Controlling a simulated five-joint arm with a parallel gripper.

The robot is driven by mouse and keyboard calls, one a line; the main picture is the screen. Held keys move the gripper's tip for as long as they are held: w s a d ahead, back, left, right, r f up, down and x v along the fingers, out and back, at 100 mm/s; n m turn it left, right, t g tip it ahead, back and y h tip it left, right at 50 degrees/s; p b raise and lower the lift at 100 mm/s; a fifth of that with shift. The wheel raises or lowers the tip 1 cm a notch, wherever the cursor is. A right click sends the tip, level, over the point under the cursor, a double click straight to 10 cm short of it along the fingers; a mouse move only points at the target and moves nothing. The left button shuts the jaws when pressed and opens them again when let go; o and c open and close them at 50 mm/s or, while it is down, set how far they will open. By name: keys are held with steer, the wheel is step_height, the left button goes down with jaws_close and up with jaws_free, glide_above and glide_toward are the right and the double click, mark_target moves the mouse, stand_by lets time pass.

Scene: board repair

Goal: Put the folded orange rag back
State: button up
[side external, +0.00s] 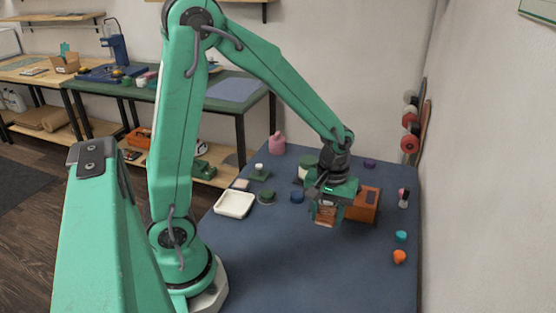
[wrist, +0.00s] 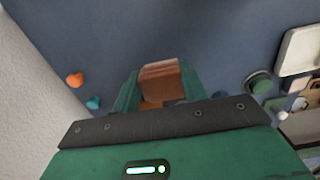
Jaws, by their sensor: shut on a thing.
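The folded rag (side external: 325,215) is a small brownish-orange block. My gripper (side external: 333,205) is shut on it above the blue table, and the rag also shows in the wrist view (wrist: 160,78) between my two green fingers. An orange box (side external: 367,204) with dark patches on top stands just right of my gripper in the side view. My gripper hides part of the box. A bit of orange shows under the rag in the wrist view. I cannot tell whether the rag touches the box.
A white tray (side external: 234,204), a dark green round piece (side external: 267,196) and a blue piece (side external: 297,196) lie to the left. A teal piece (side external: 400,236) and an orange piece (side external: 399,256) lie at the right. A pink bottle (side external: 277,145) stands behind. The front of the table is clear.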

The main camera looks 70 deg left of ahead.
glide_above(319, 227)
step_height(319, 227, down, 4)
steer(key=shift+f, duration=0.1)
steer(key=shift+f, duration=1.95)
steer(key=shift+f, duration=0.15)
steer(key=o, duration=1)
steer(key=shift+o, duration=0.2)
step_height(319, 227, up, 12)
steer(key=shift+r, duration=0.2)
